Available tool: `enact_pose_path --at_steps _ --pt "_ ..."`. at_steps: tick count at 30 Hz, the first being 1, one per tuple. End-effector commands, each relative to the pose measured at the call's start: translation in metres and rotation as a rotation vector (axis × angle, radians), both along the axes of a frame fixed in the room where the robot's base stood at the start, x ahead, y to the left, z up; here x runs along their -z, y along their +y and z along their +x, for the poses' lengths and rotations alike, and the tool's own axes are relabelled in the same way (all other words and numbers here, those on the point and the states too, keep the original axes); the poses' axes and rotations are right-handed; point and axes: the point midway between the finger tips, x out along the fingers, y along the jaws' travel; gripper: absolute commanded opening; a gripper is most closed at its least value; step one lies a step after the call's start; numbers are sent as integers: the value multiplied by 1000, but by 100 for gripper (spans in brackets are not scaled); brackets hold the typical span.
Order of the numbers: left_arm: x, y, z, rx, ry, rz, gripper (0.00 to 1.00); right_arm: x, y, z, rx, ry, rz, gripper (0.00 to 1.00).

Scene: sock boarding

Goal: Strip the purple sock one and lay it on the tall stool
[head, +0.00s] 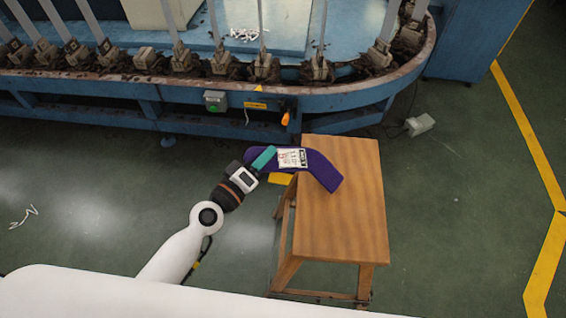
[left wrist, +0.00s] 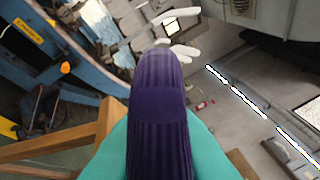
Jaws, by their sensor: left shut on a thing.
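The purple sock (head: 322,172) is bent, its free end over the far left part of the tall stool's wooden seat (head: 345,225). I cannot tell whether it touches the seat. My left gripper (head: 264,160), with teal fingers, is shut on the sock's left end, just left of the seat. A white printed patch (head: 292,158) shows over the sock. In the left wrist view the ribbed sock (left wrist: 160,110) runs up between the teal fingers, with wood of the stool (left wrist: 50,145) behind at the left. My right gripper is not in view.
A blue machine (head: 340,119) with a row of upright forms on a dirty curved rail stands beyond the stool. A grey box (head: 420,124) lies on the floor to the right. A small yellow piece (head: 280,179) shows below the gripper. Most of the seat is bare.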

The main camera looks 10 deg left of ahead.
Motion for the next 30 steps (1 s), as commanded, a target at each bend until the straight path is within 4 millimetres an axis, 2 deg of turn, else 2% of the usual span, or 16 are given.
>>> enact_pose_path --at_steps 8,12,16,22,30 --pt "30 -16 17 112 99 -177 1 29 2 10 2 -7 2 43" --pt "51 -26 31 212 193 -294 1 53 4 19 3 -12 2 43" --pt "58 -33 40 287 269 -365 1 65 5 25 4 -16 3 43" --pt "58 -36 44 331 317 -405 1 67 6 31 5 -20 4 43" --pt "67 -36 44 331 320 -407 1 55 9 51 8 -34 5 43"
